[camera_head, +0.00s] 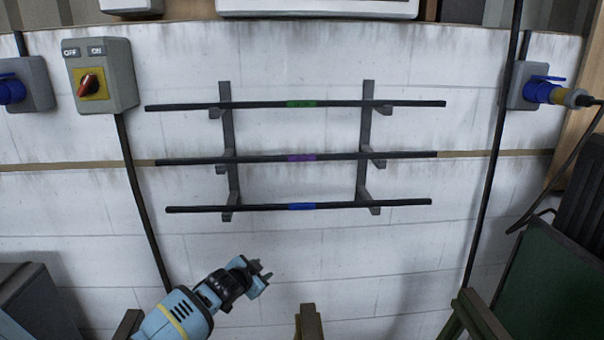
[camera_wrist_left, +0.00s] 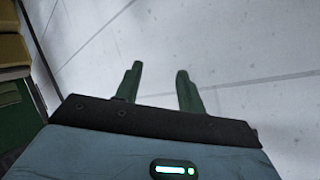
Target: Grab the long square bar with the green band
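The long dark bar with the green band (camera_head: 301,104) lies across the top hooks of the wall rack (camera_head: 229,170). Bars with a purple band (camera_head: 301,158) and a blue band (camera_head: 301,206) lie on the hooks below it. My left gripper (camera_head: 265,271) is below the rack, left of its middle and well apart from all the bars. In the left wrist view its two green fingers (camera_wrist_left: 158,88) stand apart with nothing between them, facing white wall. My right gripper is not in view.
A switch box (camera_head: 103,75) with a red knob hangs left of the bars. Blue-plugged sockets sit at the far left (camera_head: 27,85) and right (camera_head: 533,87). A green panel (camera_head: 548,285) stands at lower right. Bare wall lies below the rack.

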